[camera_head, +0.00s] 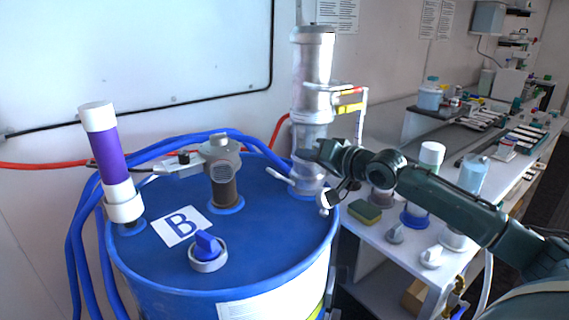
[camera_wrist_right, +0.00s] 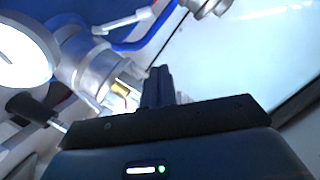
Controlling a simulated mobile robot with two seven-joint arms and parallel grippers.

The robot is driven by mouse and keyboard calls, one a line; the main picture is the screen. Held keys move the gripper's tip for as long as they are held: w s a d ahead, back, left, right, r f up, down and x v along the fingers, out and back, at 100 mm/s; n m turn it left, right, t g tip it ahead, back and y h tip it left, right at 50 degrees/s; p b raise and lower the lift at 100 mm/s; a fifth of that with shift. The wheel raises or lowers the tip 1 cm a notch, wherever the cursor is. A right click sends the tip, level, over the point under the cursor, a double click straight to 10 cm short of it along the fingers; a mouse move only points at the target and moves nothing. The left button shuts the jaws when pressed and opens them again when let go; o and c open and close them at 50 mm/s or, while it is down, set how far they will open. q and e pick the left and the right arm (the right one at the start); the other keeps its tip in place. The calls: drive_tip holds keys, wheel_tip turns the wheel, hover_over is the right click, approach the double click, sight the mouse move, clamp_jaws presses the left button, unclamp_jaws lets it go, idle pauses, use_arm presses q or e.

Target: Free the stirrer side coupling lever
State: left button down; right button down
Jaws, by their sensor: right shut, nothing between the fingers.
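A tall silver cylinder (camera_head: 311,75) stands on the blue drum (camera_head: 262,223). A pale lever (camera_head: 280,176) sticks out to the left near its foot. My right gripper (camera_head: 312,154) is at the cylinder's lower part, overlapping it in the head view; contact cannot be told. In the right wrist view, its fingers (camera_wrist_right: 157,86) are shut and empty. Silver coupling parts (camera_wrist_right: 92,62) lie to the left of the fingers, with a pale lever (camera_wrist_right: 124,22) above and a black-handled lever (camera_wrist_right: 32,108) at lower left. Which lever is the stirrer side one cannot be told. My left gripper is not visible.
The drum top also carries a grey-headed fitting (camera_head: 222,158), a purple and white tube (camera_head: 108,155) and a blue valve knob (camera_head: 208,247). Blue hoses run behind. A white bench (camera_head: 375,236) with a sponge (camera_head: 365,211) and bottles stands at right.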

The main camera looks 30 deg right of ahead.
hover_over(282, 178)
drive_tip(key=s+d, duration=0.1)
drive_tip(key=d, duration=0.1)
use_arm(q)
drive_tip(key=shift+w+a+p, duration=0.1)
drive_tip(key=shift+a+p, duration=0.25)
drive_tip(key=shift+p, duration=0.25)
use_arm(e)
drive_tip(key=f, duration=0.1)
drive_tip(key=a+f, duration=0.2)
drive_tip(key=f, duration=0.1)
drive_tip(key=shift+s+a, duration=0.15)
drive_tip(key=shift+s, duration=0.25)
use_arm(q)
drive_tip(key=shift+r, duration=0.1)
